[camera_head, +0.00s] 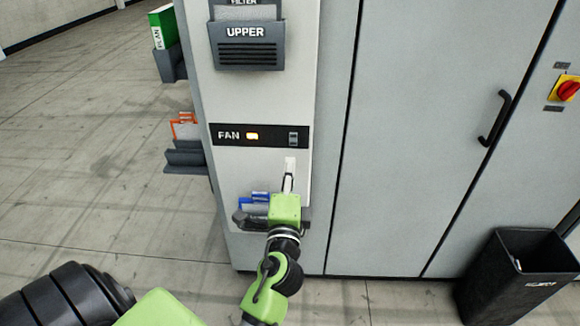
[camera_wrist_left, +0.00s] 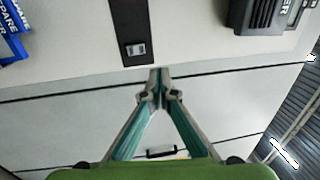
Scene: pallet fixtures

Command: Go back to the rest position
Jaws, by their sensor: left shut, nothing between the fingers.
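My left gripper (camera_head: 289,178) is in front of the narrow end panel of a grey cabinet, just below the black FAN strip (camera_head: 228,135). Its fingers point up toward the rocker switch (camera_head: 293,139). In the left wrist view the fingertips (camera_wrist_left: 155,75) meet, with nothing between them. The switch (camera_wrist_left: 135,48) lies up and left of the tips there. I cannot tell whether the tips touch the panel. An amber lamp (camera_head: 252,136) glows on the strip. My right gripper is not in view.
A dark UPPER holder (camera_head: 248,55) is above the strip. A blue packet (camera_head: 260,197) sits in a lower holder, partly behind my gripper. Side holders carry a green binder (camera_head: 163,27) and orange-edged items (camera_head: 185,126). A black bin (camera_head: 515,275) stands right. Floor at left is clear.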

